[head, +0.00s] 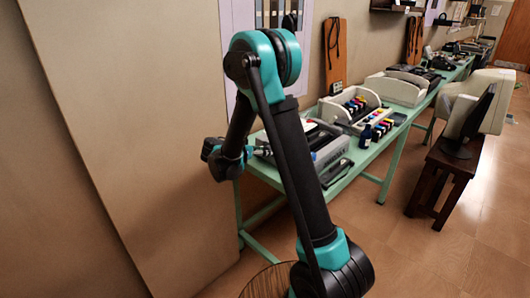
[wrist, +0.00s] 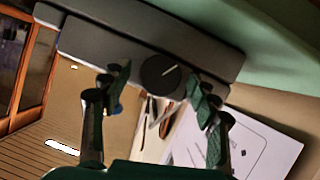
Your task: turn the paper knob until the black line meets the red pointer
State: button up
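A round dark knob (wrist: 163,76) with a short pale line on its face shows in the wrist view, on the end of a long grey device (wrist: 100,42). My gripper (wrist: 158,80) is open, one finger to the left of the knob and one to the right. The left finger looks apart from it; whether the right finger touches it I cannot tell. I make out no black line and no red pointer. In the head view the grey printer-like device (head: 330,150) is on the green table, and my gripper (head: 256,151) is at its left end.
The green table (head: 370,153) runs along the wall. It carries coloured ink bottles (head: 383,127), a white tray unit (head: 350,105) and more machines behind. A monitor (head: 472,118) stands on a dark wooden stool (head: 445,180) at right. The floor (head: 415,255) in front is clear.

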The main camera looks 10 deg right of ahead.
jog(key=c, duration=1)
jog(key=shift+c, duration=0.2)
jog(key=n+g+h, duration=0.1)
jog(key=n, duration=0.1)
jog(key=n+h, duration=0.1)
jog(key=n, duration=0.1)
jog(key=shift+w+a+f+n+g, duration=0.2)
jog(key=shift+n+g, duration=0.1)
jog(key=shift+g, duration=0.1)
jog(key=n+h, duration=0.1)
jog(key=n, duration=0.1)
jog(key=n+h, duration=0.1)
jog(key=n, duration=0.1)
jog(key=shift+f+g+h, duration=0.15)
jog(key=shift+g+h, duration=0.15)
jog(key=shift+n, duration=0.3)
jog(key=o, duration=1.2)
jog(key=shift+c, duration=0.2)
